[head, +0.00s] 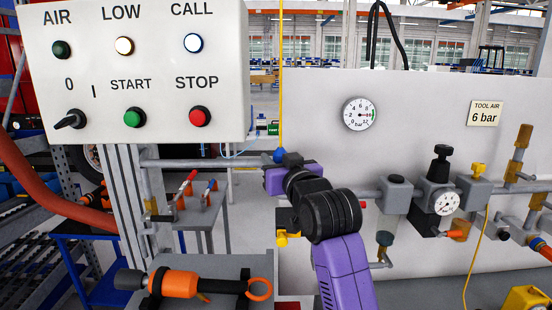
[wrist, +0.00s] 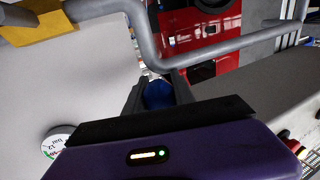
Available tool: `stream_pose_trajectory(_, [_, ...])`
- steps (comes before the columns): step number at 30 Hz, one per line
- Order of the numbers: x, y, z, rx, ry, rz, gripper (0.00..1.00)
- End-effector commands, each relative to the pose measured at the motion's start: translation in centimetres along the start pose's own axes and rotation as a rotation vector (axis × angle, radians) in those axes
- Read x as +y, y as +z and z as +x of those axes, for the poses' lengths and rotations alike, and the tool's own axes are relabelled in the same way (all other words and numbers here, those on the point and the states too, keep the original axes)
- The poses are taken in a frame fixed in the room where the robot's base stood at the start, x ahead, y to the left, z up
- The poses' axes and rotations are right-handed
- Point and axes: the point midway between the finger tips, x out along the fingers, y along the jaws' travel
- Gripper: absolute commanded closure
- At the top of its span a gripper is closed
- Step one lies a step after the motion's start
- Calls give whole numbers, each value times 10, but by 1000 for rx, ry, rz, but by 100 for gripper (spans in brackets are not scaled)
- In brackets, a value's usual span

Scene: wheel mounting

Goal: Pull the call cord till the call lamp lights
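The yellow call cord (head: 281,75) hangs straight down from the top of the head view, right of the control panel. Its blue knob (head: 280,155) is at my gripper (head: 283,160). In the wrist view the blue knob (wrist: 158,95) sits between the two dark fingers (wrist: 158,88), which close on it from both sides. The call lamp (head: 193,43) shows a bright white centre with a blue rim and looks lit.
The control panel (head: 135,100) also has a glowing LOW lamp (head: 124,46), a dark AIR lamp (head: 61,50), a green START button (head: 134,117) and a red STOP button (head: 200,116). A grey pipe (head: 190,162) runs beside my gripper. Gauges and valves stand right.

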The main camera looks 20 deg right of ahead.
Motion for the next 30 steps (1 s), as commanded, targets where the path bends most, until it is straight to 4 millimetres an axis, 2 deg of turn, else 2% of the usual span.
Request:
stream_pose_trajectory(1, [0,5,1,-10,0,0,60])
stream_pose_trajectory(3, [0,5,0,-8,0,0,49])
stream_pose_trajectory(14, [0,3,-3,-3,0,0,49])
stream_pose_trajectory(17, [0,4,-12,-3,0,0,49])
stream_pose_trajectory(27, [0,4,-63,-4,0,0,49])
stream_pose_trajectory(30, [0,4,-72,-5,0,0,49])
